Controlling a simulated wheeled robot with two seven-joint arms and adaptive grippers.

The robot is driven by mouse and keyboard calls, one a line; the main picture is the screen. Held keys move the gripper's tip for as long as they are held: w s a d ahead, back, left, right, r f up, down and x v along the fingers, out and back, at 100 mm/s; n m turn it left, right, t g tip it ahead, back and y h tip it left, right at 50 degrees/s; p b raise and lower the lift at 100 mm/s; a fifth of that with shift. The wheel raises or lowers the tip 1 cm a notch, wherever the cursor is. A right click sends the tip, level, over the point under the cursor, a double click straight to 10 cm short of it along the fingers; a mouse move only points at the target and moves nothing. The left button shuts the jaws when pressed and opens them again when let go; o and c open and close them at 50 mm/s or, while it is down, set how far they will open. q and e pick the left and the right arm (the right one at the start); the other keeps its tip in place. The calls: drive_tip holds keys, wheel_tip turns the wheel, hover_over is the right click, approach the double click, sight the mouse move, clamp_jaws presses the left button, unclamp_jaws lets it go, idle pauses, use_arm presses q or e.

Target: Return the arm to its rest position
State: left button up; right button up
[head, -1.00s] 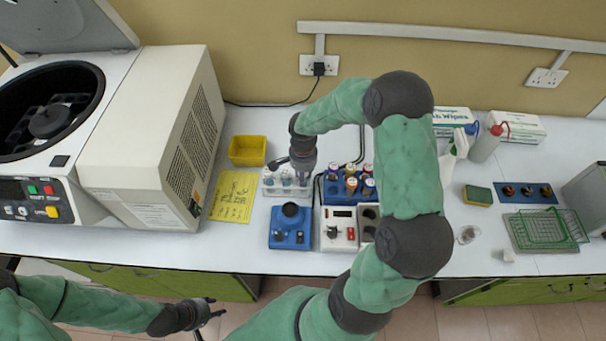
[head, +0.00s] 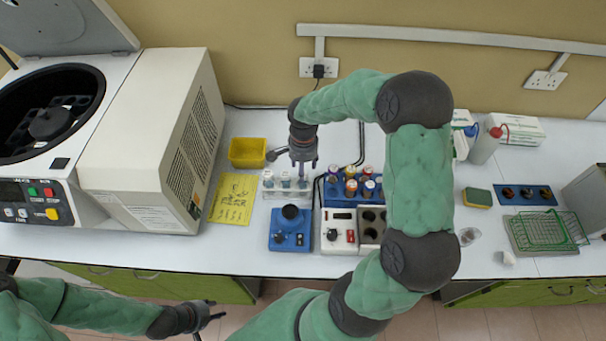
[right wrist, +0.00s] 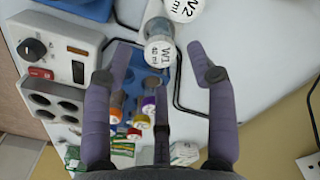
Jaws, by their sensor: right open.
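My right arm reaches over the white bench from the right side of the head view. Its gripper (head: 303,172) is above the right end of a clear rack (head: 270,191) of vials with pale blue-white caps. In the right wrist view the purple fingers (right wrist: 162,75) are spread wide. A vial marked W1 (right wrist: 161,54) shows between the fingers and a second marked W2 (right wrist: 184,8) beyond them; nothing is gripped. My left gripper (head: 208,326) is at the lower left, in front of the bench, with its dark fingers apart and empty.
A blue rack (head: 334,200) of colour-capped vials stands right of the clear rack. A blue mixer (head: 290,240) and a white heater block (head: 338,240) stand in front. A yellow tray (head: 248,152) and large centrifuge (head: 150,140) are left. Wash bottles and a green wire basket (head: 545,231) are right.

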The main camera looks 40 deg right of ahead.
wheel_tip(320, 180, up, 6)
drive_tip(key=shift+r, duration=0.2)
drive_tip(key=shift+r, duration=0.15)
